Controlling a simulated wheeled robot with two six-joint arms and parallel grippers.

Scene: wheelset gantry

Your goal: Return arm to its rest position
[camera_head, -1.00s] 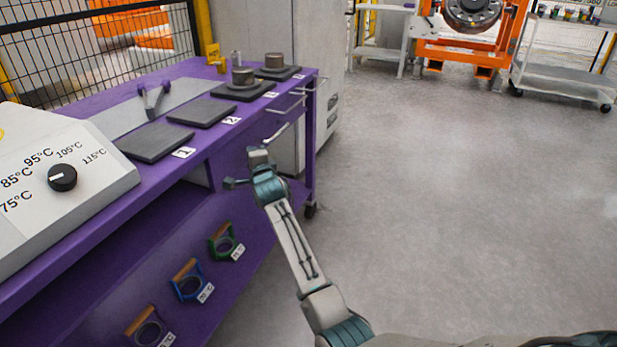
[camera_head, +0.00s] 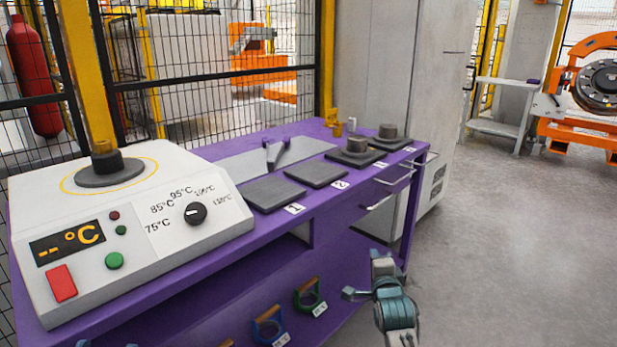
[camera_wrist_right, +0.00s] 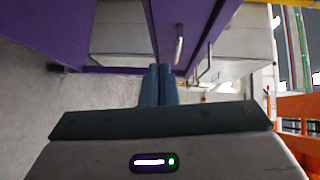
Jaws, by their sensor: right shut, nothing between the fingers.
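My right arm rises from the bottom edge in the head view, right of the purple workbench (camera_head: 330,232). Its gripper (camera_head: 378,262) is beside the front of the bench, with nothing seen in it. In the right wrist view the two dark blue fingers (camera_wrist_right: 159,84) lie side by side, shut and empty. They show in front of the purple bench side and the grey floor. My left gripper is not in view; only small teal bits that I cannot identify show at the bottom left edge of the head view.
A heater box with a dial (camera_head: 130,225) stands on the bench at left. Dark pads (camera_head: 272,193) and round metal parts lie along the bench top. Handled rings (camera_head: 310,296) sit on the lower shelf. Drawer handles (camera_head: 395,177) stick out near my right arm. Floor (camera_head: 510,260) at right is clear.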

